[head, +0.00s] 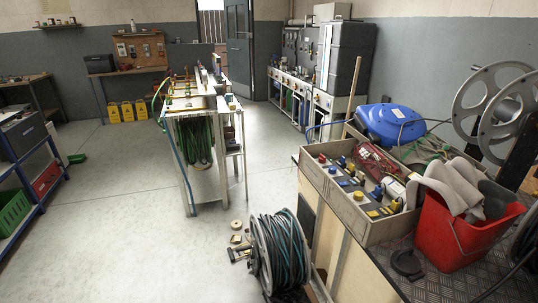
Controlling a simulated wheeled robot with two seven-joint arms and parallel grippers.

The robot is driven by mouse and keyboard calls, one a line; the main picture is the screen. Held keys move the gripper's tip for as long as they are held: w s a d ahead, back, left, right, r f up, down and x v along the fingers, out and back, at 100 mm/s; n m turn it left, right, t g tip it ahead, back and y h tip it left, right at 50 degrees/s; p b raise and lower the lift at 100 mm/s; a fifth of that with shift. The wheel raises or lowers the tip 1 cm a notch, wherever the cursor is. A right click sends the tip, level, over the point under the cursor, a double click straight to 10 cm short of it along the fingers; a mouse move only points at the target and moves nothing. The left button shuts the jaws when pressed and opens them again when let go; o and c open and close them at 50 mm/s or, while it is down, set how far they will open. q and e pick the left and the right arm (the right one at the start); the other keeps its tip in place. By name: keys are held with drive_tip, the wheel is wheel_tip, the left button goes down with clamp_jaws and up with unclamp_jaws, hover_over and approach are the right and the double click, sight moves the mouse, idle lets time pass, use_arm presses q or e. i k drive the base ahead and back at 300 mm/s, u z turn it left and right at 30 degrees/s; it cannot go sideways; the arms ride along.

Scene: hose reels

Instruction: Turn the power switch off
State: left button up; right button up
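No part is plainly marked as the power switch. A beige box (347,217) on the right-hand bench has a sloped grey panel with red, blue and yellow knobs or connectors (358,195). They are too small to tell whether one is the power switch or how it is set. Neither of my grippers shows in the head view.
A red bucket (455,240) with grey cloth and a blue reel (390,123) are by the box. A hose reel (280,252) stands on the floor before the bench. A worktable (188,103) stands mid-room. The floor (120,220) left of it is mostly clear.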

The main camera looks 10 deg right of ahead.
sight(322, 159)
drive_tip(key=u, duration=0.9)
drive_tip(key=i, duration=2.15)
drive_tip(key=z, duration=3.65)
